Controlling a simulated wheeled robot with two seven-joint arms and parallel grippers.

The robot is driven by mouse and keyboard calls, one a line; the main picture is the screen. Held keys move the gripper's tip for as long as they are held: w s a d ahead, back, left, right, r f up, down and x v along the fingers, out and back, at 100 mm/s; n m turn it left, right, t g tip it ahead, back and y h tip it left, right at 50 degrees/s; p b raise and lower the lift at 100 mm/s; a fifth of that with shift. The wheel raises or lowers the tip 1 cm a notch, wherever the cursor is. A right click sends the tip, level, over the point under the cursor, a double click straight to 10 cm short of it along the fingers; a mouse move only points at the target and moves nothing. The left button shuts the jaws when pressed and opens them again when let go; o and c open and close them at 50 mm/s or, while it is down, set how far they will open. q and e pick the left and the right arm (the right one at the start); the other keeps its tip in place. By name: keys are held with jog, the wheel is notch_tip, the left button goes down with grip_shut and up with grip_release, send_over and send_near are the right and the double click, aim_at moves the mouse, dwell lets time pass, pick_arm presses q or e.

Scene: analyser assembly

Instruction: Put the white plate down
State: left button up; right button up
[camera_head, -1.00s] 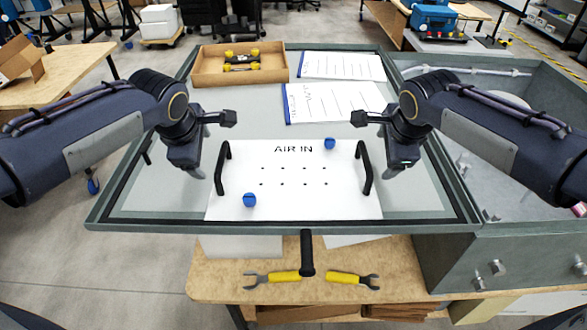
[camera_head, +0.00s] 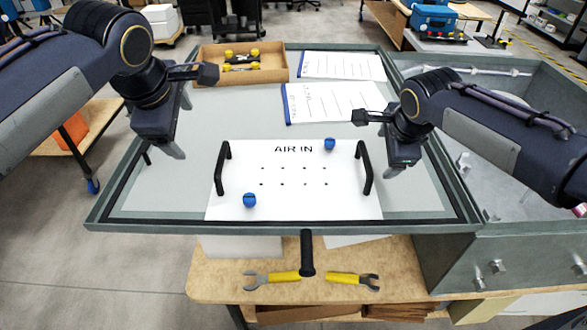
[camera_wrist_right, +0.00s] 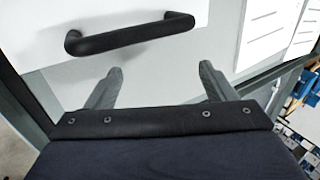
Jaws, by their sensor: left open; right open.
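The white plate (camera_head: 290,205) lies flat on the grey panel, with "AIR IN" printed on it, several small holes and two blue knobs. It has a black handle at the left (camera_head: 223,168) and one at the right (camera_head: 364,167). My left gripper (camera_head: 178,150) is raised up and left of the plate, open and empty. My right gripper (camera_head: 392,170) is open just right of the right handle. In the right wrist view the right handle (camera_wrist_right: 130,38) lies beyond the two spread fingertips (camera_wrist_right: 160,75), with nothing between them.
A cardboard tray (camera_head: 205,68) with yellow-ended parts sits at the panel's back left. Two printed sheets (camera_head: 335,102) lie behind the plate. An open grey enclosure (camera_head: 500,140) is at the right. Two yellow-handled wrenches (camera_head: 285,277) lie on the wooden bench below.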

jog(key=v, duration=1.1)
jog(key=shift+s+r, duration=0.15)
jog(key=shift+r, duration=0.15)
